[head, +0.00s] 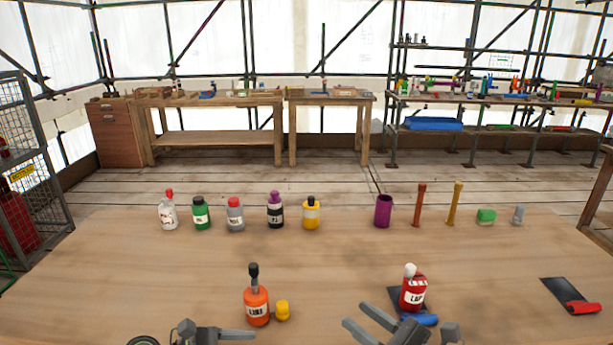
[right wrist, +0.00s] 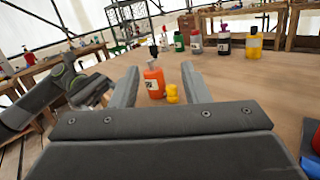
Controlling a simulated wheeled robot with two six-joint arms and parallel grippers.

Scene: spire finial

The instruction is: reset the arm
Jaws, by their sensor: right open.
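My right gripper (head: 355,313) is at the bottom of the head view, pointing left. Its two fingers stand apart with nothing between them; they also show in the right wrist view (right wrist: 160,80). An orange bottle (head: 256,305) with a dark top stands upright beyond the fingertips, clear of them, a yellow piece (head: 282,310) beside it. My left gripper (head: 240,336) is low at the bottom edge of the head view, mostly cut off. The left arm also shows at the left of the right wrist view. A red bottle (head: 413,293) with a white top stands just behind my right gripper.
A blue piece (head: 422,319) lies by the red bottle. A dark pad (head: 563,292) with a red piece (head: 583,308) is at right. Across the back stand several bottles, a purple cup (head: 383,211) and two upright rods (head: 419,205). The tabletop (head: 340,260) between is clear.

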